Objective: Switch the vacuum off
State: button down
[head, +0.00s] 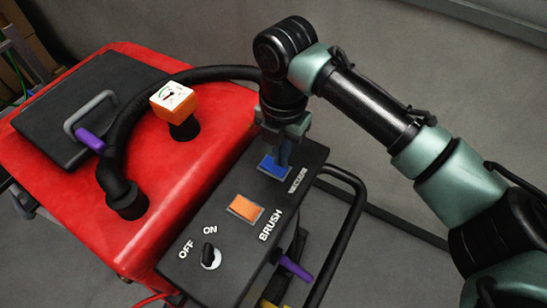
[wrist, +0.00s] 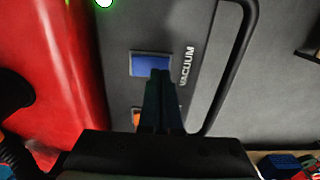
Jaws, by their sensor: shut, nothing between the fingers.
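The blue vacuum switch (head: 274,167) sits in the black control panel (head: 200,250), beside the white word VACUUM. In the wrist view the blue switch (wrist: 151,64) lies just beyond my fingertips, which overlap its lower edge. My gripper (head: 284,162) is shut and empty, pointing down over the switch. In the wrist view the gripper (wrist: 161,75) shows its two fingers together. I cannot tell whether the fingertips touch the switch. Which way the switch is tipped is too small to tell.
An orange brush switch (head: 245,208) and an ON/OFF knob (head: 210,257) are on the same panel. A black handle bar (head: 350,220) runs along the panel's right side. A black hose (head: 118,150) and gauge (head: 173,99) stand on the red tank (head: 190,165).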

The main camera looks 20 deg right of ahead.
aim_at(281, 169)
notch_tip(281, 169, up, 5)
jog(key=p, duration=0.4)
jog(key=shift+r, duration=0.15)
dwell(0.4)
